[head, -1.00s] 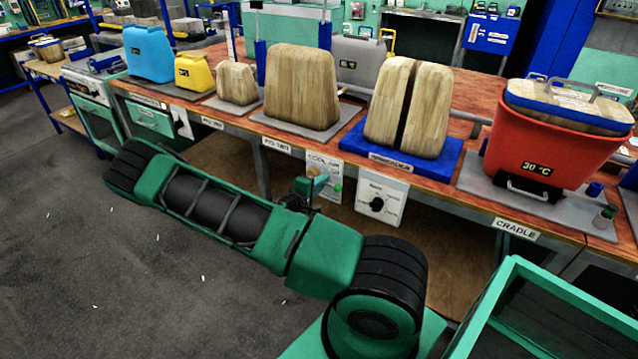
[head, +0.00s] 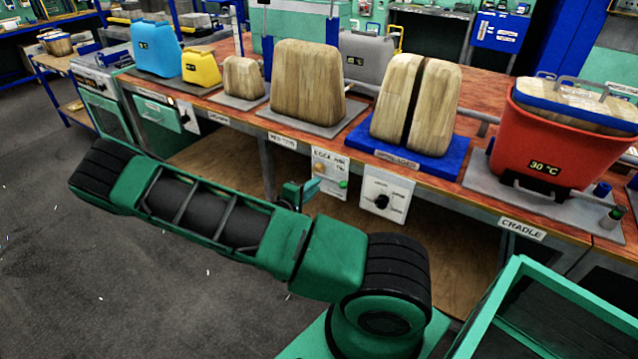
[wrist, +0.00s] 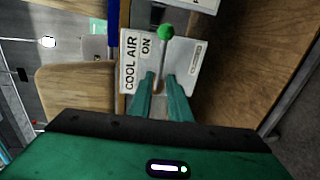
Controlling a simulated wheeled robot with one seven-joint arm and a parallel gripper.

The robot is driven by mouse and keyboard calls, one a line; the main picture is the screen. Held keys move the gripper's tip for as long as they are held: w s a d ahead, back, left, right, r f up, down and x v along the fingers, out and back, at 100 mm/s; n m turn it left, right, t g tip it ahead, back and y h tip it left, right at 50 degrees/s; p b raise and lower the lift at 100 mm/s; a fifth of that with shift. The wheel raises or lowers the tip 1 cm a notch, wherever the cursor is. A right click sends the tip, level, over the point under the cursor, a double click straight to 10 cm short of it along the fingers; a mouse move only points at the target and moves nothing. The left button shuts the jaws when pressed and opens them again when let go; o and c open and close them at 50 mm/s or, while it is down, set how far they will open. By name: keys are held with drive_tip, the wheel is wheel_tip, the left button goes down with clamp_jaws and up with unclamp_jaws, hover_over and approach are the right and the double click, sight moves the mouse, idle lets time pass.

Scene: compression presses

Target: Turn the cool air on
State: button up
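The cool air panel (head: 330,172) is a white plate on the table's front edge, labelled COOL AIR and ON. It shows large in the wrist view (wrist: 190,62), turned sideways. Its lever ends in a green ball (wrist: 166,32), on the ON side. The green ball also shows in the head view (head: 343,184). My gripper (wrist: 160,78) is in front of the panel with its two teal fingers apart. The lever's stem appears to run down toward the gap between the fingertips; contact cannot be told. In the head view my gripper (head: 312,188) is small and partly hidden by my arm.
A white dial panel (head: 386,195) with a black knob hangs just right of the cool air panel. Wooden blocks on a blue plate (head: 430,172) and a red bucket (head: 560,145) stand on the table above. A green-framed box (head: 520,270) is at lower right.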

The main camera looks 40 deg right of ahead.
drive_tip(key=shift+v, duration=1.35)
drive_tip(key=shift+r, duration=0.1)
drive_tip(key=s+r+m+g+y, duration=0.7)
drive_tip(key=s+m, duration=0.1)
drive_tip(key=s, duration=0.3)
drive_tip(key=s+a+r+t+y, duration=0.1)
drive_tip(key=s+a+r+y, duration=0.3)
drive_tip(key=s+a+r, duration=0.2)
drive_tip(key=s+a+r+m+t+y, duration=0.1)
drive_tip(key=s+a+r+y, duration=0.3)
drive_tip(key=s+r, duration=0.5)
drive_tip(key=shift+a+r+t+y, duration=0.3)
drive_tip(key=shift+a+r+t, duration=0.3)
drive_tip(key=shift+a+r, duration=0.25)
drive_tip(key=shift+w+f, duration=0.25)
drive_tip(key=shift+w, duration=0.35)
